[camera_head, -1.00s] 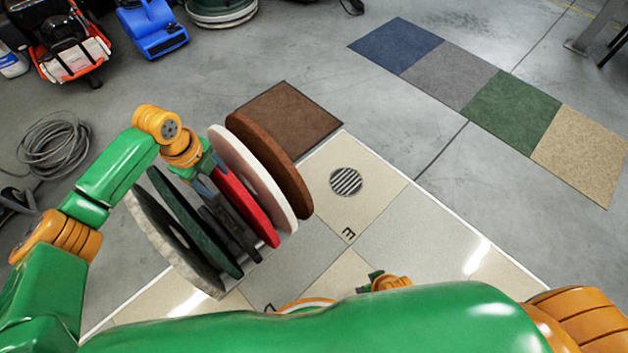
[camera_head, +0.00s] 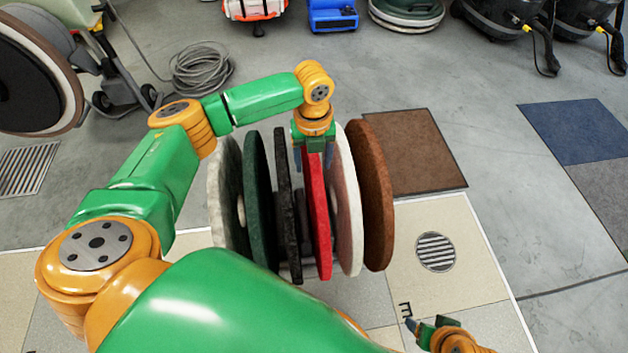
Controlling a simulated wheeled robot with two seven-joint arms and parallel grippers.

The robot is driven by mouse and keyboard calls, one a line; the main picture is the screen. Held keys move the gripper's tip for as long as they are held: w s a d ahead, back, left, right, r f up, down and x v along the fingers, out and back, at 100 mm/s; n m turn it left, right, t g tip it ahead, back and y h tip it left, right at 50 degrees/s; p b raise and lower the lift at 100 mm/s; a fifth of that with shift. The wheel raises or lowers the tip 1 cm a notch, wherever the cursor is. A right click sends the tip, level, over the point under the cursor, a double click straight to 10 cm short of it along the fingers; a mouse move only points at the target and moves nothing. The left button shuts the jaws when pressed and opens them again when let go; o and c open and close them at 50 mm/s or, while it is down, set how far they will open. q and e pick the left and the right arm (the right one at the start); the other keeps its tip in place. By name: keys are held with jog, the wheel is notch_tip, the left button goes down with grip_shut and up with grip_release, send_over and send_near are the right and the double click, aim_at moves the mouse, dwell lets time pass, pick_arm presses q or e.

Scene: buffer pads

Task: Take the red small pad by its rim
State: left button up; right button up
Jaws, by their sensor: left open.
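The red small pad (camera_head: 318,220) stands on edge in a row of round pads. It is smaller than the white pad (camera_head: 350,225) on its right and has the black pad (camera_head: 287,200) on its left. My left gripper (camera_head: 313,152) is open at the top of the red pad, pointing down. Its fingers appear to lie on either side of the red rim; contact cannot be told.
A dark green pad (camera_head: 258,195) and a grey-beige pad (camera_head: 226,190) stand left of the black one. A brown pad (camera_head: 373,190) stands at the row's right end. A brown floor mat (camera_head: 420,150) and a round drain (camera_head: 435,251) lie to the right. Floor machines stand at the back.

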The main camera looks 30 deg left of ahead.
pick_arm(q)
jog(key=shift+f, duration=0.4)
grip_shut()
dwell(1.2)
